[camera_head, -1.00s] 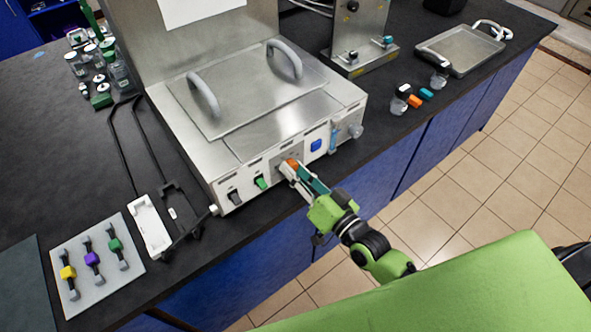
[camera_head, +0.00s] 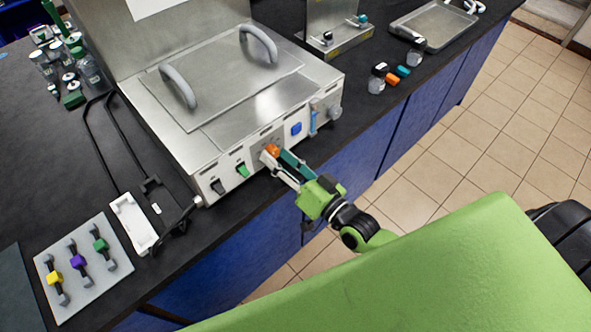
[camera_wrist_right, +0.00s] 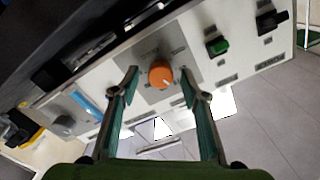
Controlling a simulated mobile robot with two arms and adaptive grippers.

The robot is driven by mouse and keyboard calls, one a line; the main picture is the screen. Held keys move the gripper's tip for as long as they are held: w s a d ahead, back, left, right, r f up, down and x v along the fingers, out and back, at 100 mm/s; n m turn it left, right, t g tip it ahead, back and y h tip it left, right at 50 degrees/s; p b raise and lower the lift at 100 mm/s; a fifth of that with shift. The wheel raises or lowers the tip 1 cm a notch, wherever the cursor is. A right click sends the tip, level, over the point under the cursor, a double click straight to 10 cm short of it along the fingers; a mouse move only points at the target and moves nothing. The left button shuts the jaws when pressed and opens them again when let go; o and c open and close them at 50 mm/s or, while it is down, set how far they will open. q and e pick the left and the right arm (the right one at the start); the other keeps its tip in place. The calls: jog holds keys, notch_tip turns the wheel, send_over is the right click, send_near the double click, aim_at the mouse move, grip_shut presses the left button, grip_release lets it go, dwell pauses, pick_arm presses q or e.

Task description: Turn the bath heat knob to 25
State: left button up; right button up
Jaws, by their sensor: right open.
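The bath (camera_head: 240,100) is a steel box with a lidded top and a white front panel. Its orange heat knob (camera_head: 272,149) sits on the front panel, between a green switch and a blue button. In the right wrist view the knob (camera_wrist_right: 161,75) shows on a grey dial plate with marks too small to read. My right gripper (camera_head: 277,156) is at the front panel with its fingers pointing at the knob. In the wrist view the gripper (camera_wrist_right: 158,82) is open, one finger on each side of the knob, with gaps between. My left gripper is not in view.
A green switch (camera_head: 242,170), a black switch (camera_head: 217,186) and a blue button (camera_head: 296,129) flank the knob. A grey plate with coloured clamps (camera_head: 82,266) and a white holder (camera_head: 134,224) lie at left. Small jars (camera_head: 377,78) and a metal tray (camera_head: 434,25) stand at right.

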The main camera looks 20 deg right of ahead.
jog(key=v, duration=1.1)
jog(key=shift+r, duration=0.1)
jog(key=s+d+f+n+g+h, duration=0.1)
jog(key=s+d+f+g, duration=0.1)
jog(key=f, duration=0.8)
jog(key=s+d+f+g+h+b, duration=0.1)
jog(key=s+d+f+g+h, duration=0.1)
jog(key=f, duration=0.9)
jog(key=s+d+f+n+g+h, duration=0.1)
jog(key=s+d+f+g, duration=0.15)
jog(key=f, duration=0.75)
jog(key=s+a+f+n+g+h, duration=0.1)
jog(key=s+f+g, duration=0.3)
jog(key=s+f, duration=0.7)
jog(key=s+a+f+n+g+h+b, duration=0.1)
jog(key=s+f+g, duration=0.4)
jog(key=s+f, duration=0.5)
jog(key=s+n, duration=0.1)
jog(key=s, duration=0.3)
jog(key=shift+s+f, duration=0.2)
jog(key=shift+f, duration=0.15)
jog(key=shift+g, duration=0.25)
